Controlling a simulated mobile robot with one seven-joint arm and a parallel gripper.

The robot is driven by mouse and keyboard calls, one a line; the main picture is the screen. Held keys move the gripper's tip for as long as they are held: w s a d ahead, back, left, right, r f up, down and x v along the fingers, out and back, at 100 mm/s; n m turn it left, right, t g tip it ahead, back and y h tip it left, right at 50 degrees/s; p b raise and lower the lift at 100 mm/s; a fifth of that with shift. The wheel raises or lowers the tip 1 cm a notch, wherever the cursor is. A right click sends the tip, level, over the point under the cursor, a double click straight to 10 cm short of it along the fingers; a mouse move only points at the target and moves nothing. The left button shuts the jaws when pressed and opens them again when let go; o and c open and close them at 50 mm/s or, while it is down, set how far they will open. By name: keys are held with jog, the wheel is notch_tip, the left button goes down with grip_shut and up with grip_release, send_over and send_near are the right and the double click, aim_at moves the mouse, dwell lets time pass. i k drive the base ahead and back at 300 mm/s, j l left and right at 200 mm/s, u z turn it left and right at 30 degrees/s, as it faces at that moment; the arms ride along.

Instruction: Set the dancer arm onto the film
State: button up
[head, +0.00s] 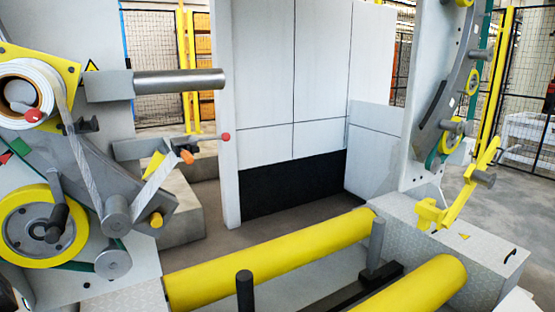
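A white film roll (28,90) sits on a yellow plate at the upper left of the head view. A pale strip of film (88,170) runs down from it to a grey roller (117,215), and another strip (153,185) rises to the right from there. A dark grey arm-like plate (85,155) lies behind the film; I cannot tell if this is the dancer arm or whether it touches the film. A lever with a red knob (225,136) sticks out to the right, near an orange tip (187,157). My gripper is not in view.
Two yellow rollers (270,262) (415,285) lie at the front, with a dark post (244,290) before them. A grey ring (460,85) stands at the right, above a yellow bracket (460,195). White panels (290,70) close the back.

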aim_at(54, 227)
jog(key=j+u, duration=0.1)
jog(key=u, duration=0.3)
jog(key=j+u, duration=0.1)
jog(key=u, duration=0.25)
jog(key=i+u, duration=0.1)
jog(key=u, duration=0.3)
jog(key=j+z, duration=0.2)
jog(key=j, duration=0.25)
jog(key=k+j+z, duration=0.2)
jog(key=j, duration=0.2)
jog(key=i, duration=0.05)
